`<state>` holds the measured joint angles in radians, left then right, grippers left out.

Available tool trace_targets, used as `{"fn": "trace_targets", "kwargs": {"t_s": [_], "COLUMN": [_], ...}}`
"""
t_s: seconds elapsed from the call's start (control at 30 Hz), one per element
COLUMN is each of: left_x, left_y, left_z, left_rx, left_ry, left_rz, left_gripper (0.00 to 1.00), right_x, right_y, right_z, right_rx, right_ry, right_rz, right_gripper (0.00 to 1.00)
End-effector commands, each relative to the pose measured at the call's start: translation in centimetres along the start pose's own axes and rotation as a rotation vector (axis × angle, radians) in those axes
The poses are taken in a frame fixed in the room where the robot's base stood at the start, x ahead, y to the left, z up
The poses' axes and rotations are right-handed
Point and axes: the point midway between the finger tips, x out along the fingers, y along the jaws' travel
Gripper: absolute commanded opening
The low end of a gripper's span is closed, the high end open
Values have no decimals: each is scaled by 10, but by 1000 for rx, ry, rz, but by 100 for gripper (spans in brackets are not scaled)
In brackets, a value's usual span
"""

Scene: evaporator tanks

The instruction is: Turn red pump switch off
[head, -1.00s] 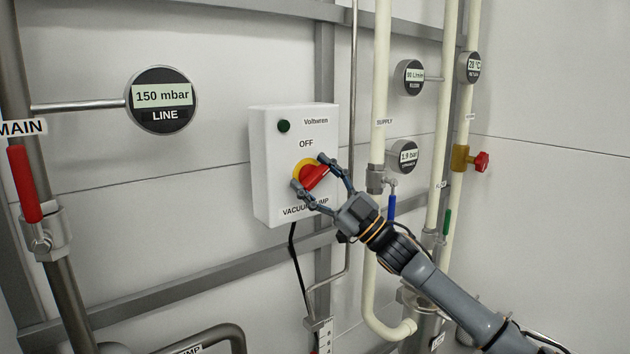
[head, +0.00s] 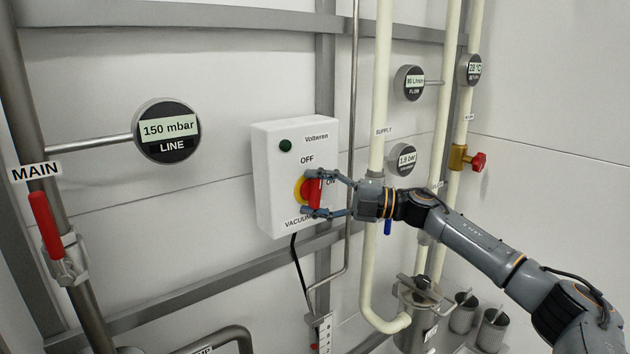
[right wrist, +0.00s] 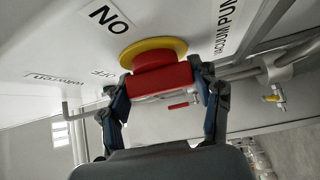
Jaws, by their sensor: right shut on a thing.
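The red pump switch (head: 314,190) is a red handle on a yellow round base, on the front of a white box (head: 275,185) marked VACUUM PUMP. The handle stands nearly upright, its top toward the OFF label (head: 306,160). The ON label (head: 331,181) is to its right, partly covered by a finger. My right gripper (head: 320,193) is shut on the handle, one finger above and one below. In the right wrist view the red handle (right wrist: 160,80) lies between both fingers. The box's round lamp (head: 285,145) is dark green. My left gripper is not in view.
The LINE gauge (head: 167,131) reads 150 mbar. A red-handled MAIN valve (head: 46,225) is at the left. Cream pipes (head: 379,90) and small gauges stand right of the box, near my right arm. A black cable (head: 300,265) hangs below the box.

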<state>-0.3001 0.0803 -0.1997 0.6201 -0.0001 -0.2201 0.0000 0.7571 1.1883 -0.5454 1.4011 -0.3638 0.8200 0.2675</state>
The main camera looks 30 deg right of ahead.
Motion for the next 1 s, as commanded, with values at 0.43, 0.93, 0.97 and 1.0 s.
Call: {"fn": "trace_targets", "kwargs": {"t_s": [0.43,0.93,0.97,1.0], "left_x": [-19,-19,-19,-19], "left_y": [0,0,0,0], "left_z": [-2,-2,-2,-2], "left_rx": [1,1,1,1], "left_ry": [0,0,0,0], "left_rz": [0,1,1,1], "left_gripper": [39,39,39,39], "right_x": [0,0,0,0], "right_y": [-1,-2,-2,-2], "right_z": [0,0,0,0], "right_rx": [-106,-111,-111,-111], "right_ry": [0,1,1,1], "right_rz": [-104,-109,-109,-109], "right_gripper": [32,75,82,87]}}
